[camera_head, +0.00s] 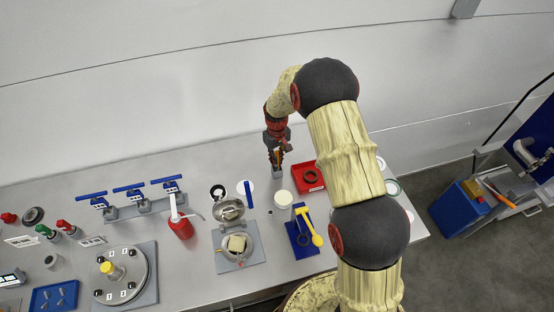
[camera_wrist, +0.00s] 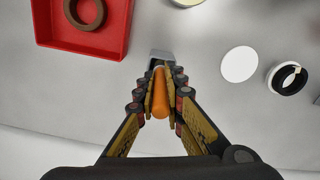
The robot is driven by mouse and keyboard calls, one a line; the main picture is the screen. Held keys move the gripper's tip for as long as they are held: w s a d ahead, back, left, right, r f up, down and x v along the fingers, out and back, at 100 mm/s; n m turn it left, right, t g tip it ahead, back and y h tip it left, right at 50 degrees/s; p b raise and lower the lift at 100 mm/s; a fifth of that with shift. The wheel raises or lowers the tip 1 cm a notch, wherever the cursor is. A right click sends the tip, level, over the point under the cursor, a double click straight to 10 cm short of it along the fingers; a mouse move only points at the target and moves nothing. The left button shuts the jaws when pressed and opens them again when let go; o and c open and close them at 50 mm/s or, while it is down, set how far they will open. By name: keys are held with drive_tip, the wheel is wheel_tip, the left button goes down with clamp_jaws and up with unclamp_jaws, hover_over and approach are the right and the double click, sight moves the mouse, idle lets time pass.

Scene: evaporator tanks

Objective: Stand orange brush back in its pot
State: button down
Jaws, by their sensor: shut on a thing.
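My gripper (camera_head: 276,157) is shut on the orange brush, above the back part of the bench. In the wrist view the brush's orange handle (camera_wrist: 160,95) lies between the fingers (camera_wrist: 160,100). The small grey pot (camera_head: 278,171) is directly below the gripper in the head view. In the wrist view part of the pot (camera_wrist: 161,55) shows just beyond the fingertips. The brush's far end is hidden by the fingers and pot, so I cannot tell whether it is inside the pot or above it.
A red tray (camera_head: 308,177) with a dark ring (camera_head: 311,176) stands close to the pot on the right. A white disc (camera_wrist: 239,64) and a black-and-white ring (camera_wrist: 287,78) lie nearby. A cream jar (camera_head: 283,199) stands in front. Bench between them is bare.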

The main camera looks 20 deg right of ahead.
idle(0.4)
drive_tip(key=c, duration=1.8)
unclamp_jaws()
wheel_tip(320, 180, up, 12)
drive_tip(key=shift+w, duration=0.1)
